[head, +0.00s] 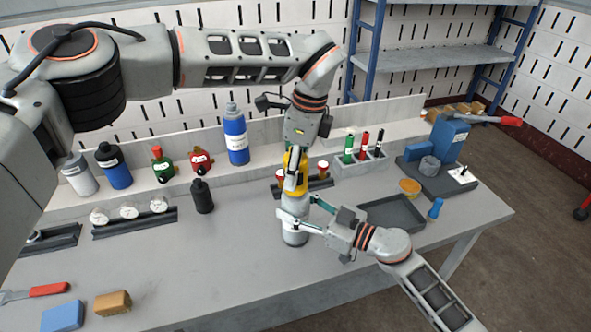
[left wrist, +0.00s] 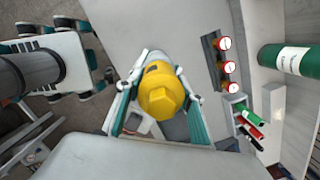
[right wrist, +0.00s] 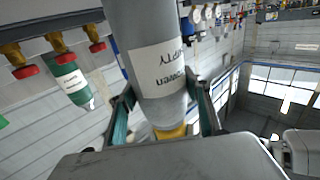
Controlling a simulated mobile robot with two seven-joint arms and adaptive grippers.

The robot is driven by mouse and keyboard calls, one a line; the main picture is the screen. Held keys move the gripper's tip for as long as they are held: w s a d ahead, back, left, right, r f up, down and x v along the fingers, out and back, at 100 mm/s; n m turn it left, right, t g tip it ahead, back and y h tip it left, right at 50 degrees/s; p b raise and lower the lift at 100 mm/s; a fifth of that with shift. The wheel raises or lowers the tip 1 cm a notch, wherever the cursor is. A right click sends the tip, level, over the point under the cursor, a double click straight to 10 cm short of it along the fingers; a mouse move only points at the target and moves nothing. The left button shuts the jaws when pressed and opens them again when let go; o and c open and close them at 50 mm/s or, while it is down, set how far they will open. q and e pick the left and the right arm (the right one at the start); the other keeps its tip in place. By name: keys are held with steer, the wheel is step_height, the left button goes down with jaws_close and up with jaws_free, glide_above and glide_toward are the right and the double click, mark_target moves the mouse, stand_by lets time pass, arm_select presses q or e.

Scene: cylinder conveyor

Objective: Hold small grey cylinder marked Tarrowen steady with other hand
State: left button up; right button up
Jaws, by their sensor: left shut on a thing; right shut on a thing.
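The small grey cylinder (head: 295,238) stands upright on the bench. My right gripper (head: 297,222) comes in from the lower right, shut around the cylinder's body below the cap. My fingers hide part of the cylinder.
A black bottle (head: 202,196) stands to the left. Gauges (head: 129,212) sit in a rack farther left. The front middle of the bench is clear.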

arm_select(q)
steer(key=n+g, duration=0.1)
steer(key=n, duration=0.5)
steer(key=n, duration=0.6)
steer(key=shift+g+h, duration=0.3)
steer(key=shift+g, duration=0.1)
steer(key=o, duration=1.3)
steer(key=shift+c, duration=0.2)
steer(key=shift+r, duration=0.1)
